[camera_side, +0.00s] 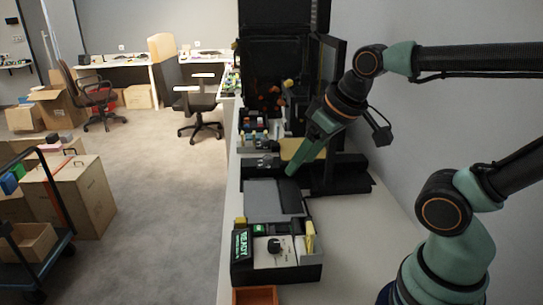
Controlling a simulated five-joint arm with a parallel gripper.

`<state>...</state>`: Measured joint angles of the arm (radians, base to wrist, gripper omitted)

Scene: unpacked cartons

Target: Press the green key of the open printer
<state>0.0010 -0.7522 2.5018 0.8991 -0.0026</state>
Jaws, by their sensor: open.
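The open printer (272,50) is a black machine on the bench at the back, its dark door (332,62) swung out to the right. A tan plate (303,151) lies in front of it. Nearer me, a black control box (276,279) carries a lit green READY display (241,243) and a dark knob (274,245). A small green patch (259,228) sits beside the display; I cannot tell whether it is the green key. My gripper (291,172) is open and points down left above the bench, over the tan plate's near edge, well behind the control box.
A grey flat panel (272,197) lies between the plate and the control box. An orange tray (255,296) stands at the bench's front. The bench right of the control box is bare. Cartons (88,194) and a trolley are on the floor left.

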